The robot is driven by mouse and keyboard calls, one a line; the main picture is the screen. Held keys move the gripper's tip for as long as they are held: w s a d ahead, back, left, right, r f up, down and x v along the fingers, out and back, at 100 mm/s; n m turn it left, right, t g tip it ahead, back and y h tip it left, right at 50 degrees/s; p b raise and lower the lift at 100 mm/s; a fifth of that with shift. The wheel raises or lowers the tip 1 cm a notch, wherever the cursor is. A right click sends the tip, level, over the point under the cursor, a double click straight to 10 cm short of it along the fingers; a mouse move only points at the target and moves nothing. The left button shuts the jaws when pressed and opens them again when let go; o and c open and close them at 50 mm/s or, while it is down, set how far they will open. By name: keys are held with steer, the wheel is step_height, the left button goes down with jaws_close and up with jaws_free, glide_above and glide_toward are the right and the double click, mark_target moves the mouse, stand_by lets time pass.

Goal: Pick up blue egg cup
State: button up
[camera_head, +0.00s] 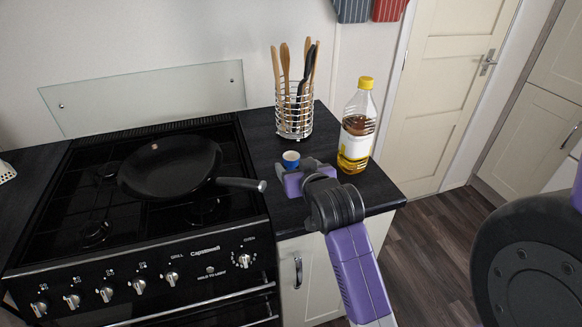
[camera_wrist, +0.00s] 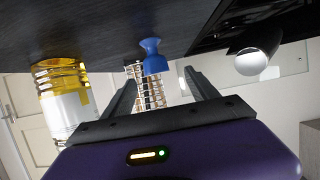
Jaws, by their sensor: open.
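The blue egg cup (camera_head: 291,160) stands on the dark worktop (camera_head: 262,136), between the utensil holder and my gripper in the head view. Its inside looks pale from above. In the wrist view the egg cup (camera_wrist: 153,57) appears upside down, because the picture is turned over, and lies ahead between the two fingers. My gripper (camera_wrist: 162,92) is open and empty, with a finger on each side of the line to the cup. In the head view my gripper (camera_head: 291,172) is low over the worktop just in front of the cup; its fingers are partly hidden there.
An oil bottle with a yellow cap (camera_head: 357,130) stands close on the right. A wire holder with wooden utensils (camera_head: 293,112) is behind the cup. A black frying pan (camera_head: 170,166) sits on the stove at left, its handle (camera_head: 240,184) reaching toward the worktop.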

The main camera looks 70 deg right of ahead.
mark_target(294, 163)
steer(key=shift+w+d+f, duration=0.25)
steer(key=shift+d+f, duration=0.15)
steer(key=shift+d, duration=0.15)
steer(key=x, duration=0.6)
steer(key=shift+d+f+p, duration=0.3)
steer(key=shift+f+p, duration=0.05)
steer(key=shift+p, duration=0.05)
steer(key=shift+c, duration=0.2)
jaws_close()
